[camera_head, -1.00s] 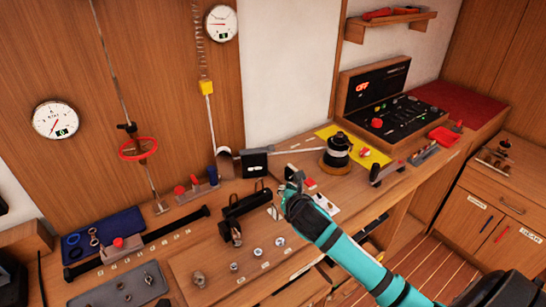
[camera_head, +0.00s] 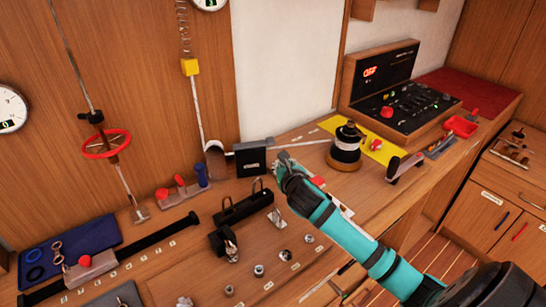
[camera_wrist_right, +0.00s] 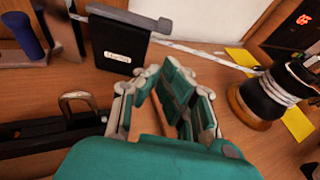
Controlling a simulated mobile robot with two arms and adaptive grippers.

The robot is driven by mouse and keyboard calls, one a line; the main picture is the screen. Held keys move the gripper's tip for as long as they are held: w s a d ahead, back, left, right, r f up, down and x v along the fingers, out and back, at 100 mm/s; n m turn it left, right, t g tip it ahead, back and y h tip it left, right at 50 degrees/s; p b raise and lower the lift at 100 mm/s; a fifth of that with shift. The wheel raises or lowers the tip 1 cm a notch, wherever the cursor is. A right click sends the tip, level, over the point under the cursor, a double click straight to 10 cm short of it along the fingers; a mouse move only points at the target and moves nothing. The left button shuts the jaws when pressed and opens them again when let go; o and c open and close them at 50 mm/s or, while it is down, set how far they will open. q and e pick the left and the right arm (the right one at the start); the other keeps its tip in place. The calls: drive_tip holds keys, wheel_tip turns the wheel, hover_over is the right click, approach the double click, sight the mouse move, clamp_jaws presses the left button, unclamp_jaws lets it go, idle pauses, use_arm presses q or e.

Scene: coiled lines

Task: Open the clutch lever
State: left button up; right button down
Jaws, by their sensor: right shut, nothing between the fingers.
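The rope clutch is a black box (camera_head: 251,160) with a pale label, standing on the wooden bench against the wall. A pale line (camera_head: 300,146) runs from the box to the winch (camera_head: 346,146). My right gripper (camera_head: 284,160) is shut and empty, just right of the box and apart from the lever. In the wrist view its fingers (camera_wrist_right: 163,82) are below and right of the lever. My left gripper is not in view.
A black fitting with metal loops (camera_head: 244,207) sits in front of the clutch. Red and blue levers (camera_head: 183,186) stand to its left. A switch panel (camera_head: 405,105) and a yellow mat (camera_head: 385,150) are at the right. Several small metal fittings lie near the front.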

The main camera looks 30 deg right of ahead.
sight(254, 144)
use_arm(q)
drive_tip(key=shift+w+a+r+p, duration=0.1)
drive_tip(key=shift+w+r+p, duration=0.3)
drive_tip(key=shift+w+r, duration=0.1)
use_arm(e)
drive_tip(key=x, duration=0.9)
drive_tip(key=shift+w, duration=0.25)
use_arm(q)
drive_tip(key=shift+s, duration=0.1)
use_arm(e)
drive_tip(key=shift+r, duration=0.1)
